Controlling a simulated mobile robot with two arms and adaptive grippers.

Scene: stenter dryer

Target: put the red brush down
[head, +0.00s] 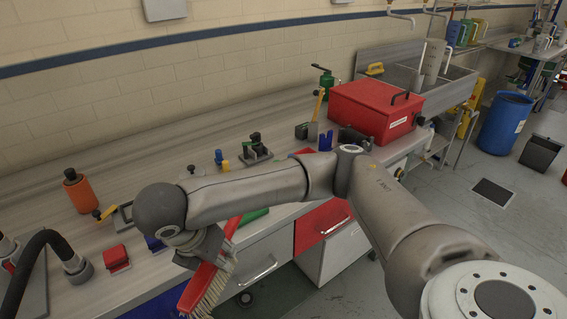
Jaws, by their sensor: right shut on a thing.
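A red brush (197,290) with pale bristles (218,284) hangs tilted at the front edge of the grey counter. My right gripper (205,246) is shut on it, partly hidden by my own wrist. My left gripper is not in view.
The counter (140,267) holds an orange bottle (80,192), a small red item (116,258), a black hose (45,245) and a large red box (374,110) further back. Bare counter shows between the small items. A blue barrel (505,122) stands on the floor.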

